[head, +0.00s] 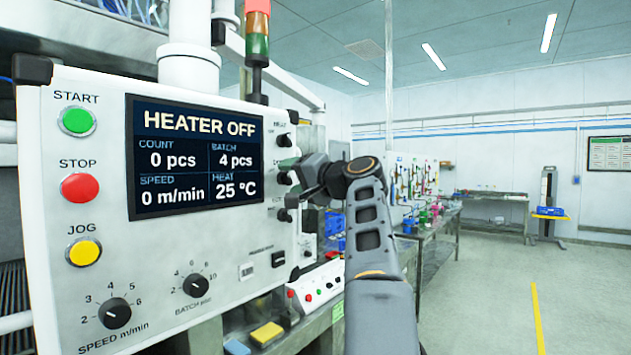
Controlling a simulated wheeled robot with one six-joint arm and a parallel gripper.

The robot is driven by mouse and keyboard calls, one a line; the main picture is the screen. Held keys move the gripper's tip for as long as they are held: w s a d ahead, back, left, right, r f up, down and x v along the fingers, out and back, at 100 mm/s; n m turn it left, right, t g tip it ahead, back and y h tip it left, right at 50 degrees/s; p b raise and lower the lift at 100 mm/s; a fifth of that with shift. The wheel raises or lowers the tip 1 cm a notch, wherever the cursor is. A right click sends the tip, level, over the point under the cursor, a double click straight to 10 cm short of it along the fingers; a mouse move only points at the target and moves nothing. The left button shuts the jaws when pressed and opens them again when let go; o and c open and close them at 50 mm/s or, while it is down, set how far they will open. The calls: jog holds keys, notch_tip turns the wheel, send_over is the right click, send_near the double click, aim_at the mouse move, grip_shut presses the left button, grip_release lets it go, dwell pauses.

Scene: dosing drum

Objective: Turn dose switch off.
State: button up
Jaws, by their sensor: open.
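A light grey control panel (230,240) fills the left side of the head view. A column of small black switches runs down its right edge: an upper one (283,140), a middle one (284,178) and a lower one (284,215). Their labels are too small to read, so I cannot tell which is the dose switch. My gripper (294,174) is open at this column, close to the middle switch. I cannot tell whether it touches the switch. The gripper partly covers this part of the panel.
The panel's screen (195,157) reads HEATER OFF. Green, red and yellow buttons line its left edge, with two dials (195,285) below. A yellow block (267,333) lies below. The floor (500,300) at right is free.

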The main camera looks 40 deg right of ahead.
jog(key=s+d+b, duration=0.2)
jog(key=s, duration=1)
jog(key=shift+s, duration=0.35)
jog(key=shift+d, duration=0.15)
